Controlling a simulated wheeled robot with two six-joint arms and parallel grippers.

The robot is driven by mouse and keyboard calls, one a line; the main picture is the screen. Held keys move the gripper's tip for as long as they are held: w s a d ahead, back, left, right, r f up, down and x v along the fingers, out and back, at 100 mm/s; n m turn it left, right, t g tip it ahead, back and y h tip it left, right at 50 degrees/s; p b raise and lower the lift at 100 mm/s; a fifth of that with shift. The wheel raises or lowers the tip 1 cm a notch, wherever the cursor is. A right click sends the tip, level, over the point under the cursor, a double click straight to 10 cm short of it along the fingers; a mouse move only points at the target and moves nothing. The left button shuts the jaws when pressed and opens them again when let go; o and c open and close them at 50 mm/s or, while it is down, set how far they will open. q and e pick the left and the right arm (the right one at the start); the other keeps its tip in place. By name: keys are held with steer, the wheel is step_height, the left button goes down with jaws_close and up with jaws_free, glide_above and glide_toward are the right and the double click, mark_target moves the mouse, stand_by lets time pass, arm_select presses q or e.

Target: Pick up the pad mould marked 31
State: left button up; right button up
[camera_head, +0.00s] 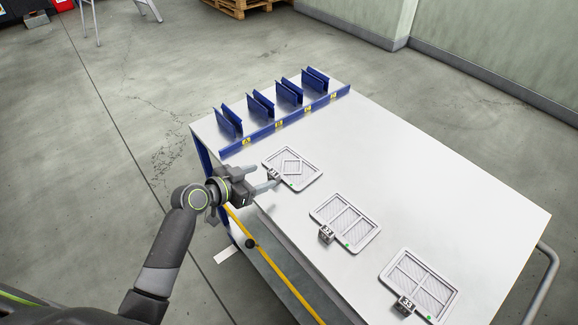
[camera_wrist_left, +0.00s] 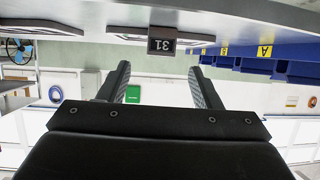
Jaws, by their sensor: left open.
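The pad mould marked 31 (camera_head: 306,179) is a light grey framed tray with a diamond shape inside, lying flat on the table near its left edge. Its dark tag block (camera_head: 274,173) faces my left gripper (camera_head: 270,185). In the left wrist view the tag (camera_wrist_left: 161,46) reads 31 upside down. It appears centred between the open fingers of the left gripper (camera_wrist_left: 160,72), just above their tips in the picture. The fingers hold nothing. My right gripper is not in view.
Moulds marked 32 (camera_head: 346,224) and 33 (camera_head: 420,283) lie nearer along the same table (camera_head: 455,203). A blue rack (camera_head: 280,124) with several upright slots and yellow labels lines the far left edge. The table's middle and right are clear.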

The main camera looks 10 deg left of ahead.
mark_target(274, 172)
arm_select(q)
steer(key=shift+p+x, duration=0.6)
steer(key=shift+x, duration=3.05)
steer(key=shift+f, duration=0.15)
jaws_close()
